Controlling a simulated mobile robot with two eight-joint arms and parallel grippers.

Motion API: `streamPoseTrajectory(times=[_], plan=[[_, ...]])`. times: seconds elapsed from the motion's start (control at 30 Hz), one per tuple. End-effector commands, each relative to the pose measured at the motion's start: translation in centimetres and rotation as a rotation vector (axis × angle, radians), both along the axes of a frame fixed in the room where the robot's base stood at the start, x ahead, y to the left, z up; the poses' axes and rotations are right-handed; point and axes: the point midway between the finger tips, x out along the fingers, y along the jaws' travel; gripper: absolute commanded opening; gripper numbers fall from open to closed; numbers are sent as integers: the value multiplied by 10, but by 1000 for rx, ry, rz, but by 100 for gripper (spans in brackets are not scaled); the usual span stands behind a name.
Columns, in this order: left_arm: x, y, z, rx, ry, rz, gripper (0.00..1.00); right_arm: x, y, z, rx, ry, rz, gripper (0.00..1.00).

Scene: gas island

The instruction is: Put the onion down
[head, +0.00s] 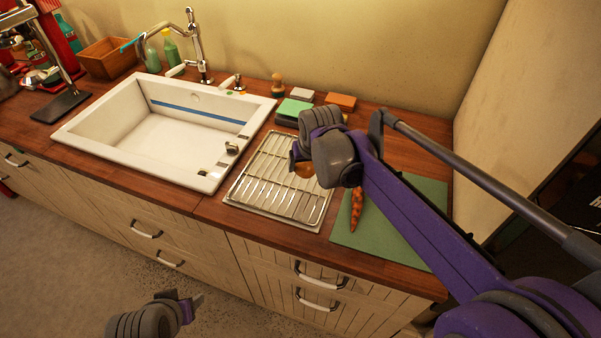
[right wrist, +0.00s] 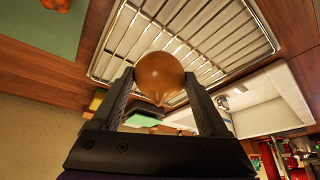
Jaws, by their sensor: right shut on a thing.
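The brown onion (right wrist: 160,76) is held between the two fingers of my right gripper (right wrist: 160,95) in the right wrist view. In the head view the onion (head: 304,170) shows partly below the right gripper (head: 300,155), over the metal drying rack (head: 270,190). I cannot tell how high it is above the rack. The rack also shows behind the onion in the right wrist view (right wrist: 215,25). My left gripper (head: 190,305) is at the lower left, in front of the cabinets and away from the counter; its fingers are too unclear to judge.
The white sink (head: 150,135) is left of the rack. A green mat (head: 400,235) with a carrot (head: 356,210) is right of it. Sponges (head: 294,107) and a brush (head: 277,85) stand behind the rack. The wall closes off the right end.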

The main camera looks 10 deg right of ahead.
Motion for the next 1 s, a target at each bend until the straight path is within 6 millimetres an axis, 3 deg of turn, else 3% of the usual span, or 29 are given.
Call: streamPoseTrajectory(times=[0.43,0.83,0.87,0.97,1.0], plan=[[-1,0,-4,0,3,0,58,1,0,-53,0,-1,0,16],[-3,0,-7,0,5,0,58,0,0,-59,0,0,0,16],[-2,0,-7,0,5,0,58,0,0,-59,0,0,0,81],[-2,0,-6,0,5,0,58,1,0,-58,0,-1,0,99],[-2,0,-6,0,5,0,58,1,0,-58,0,-1,0,100]])
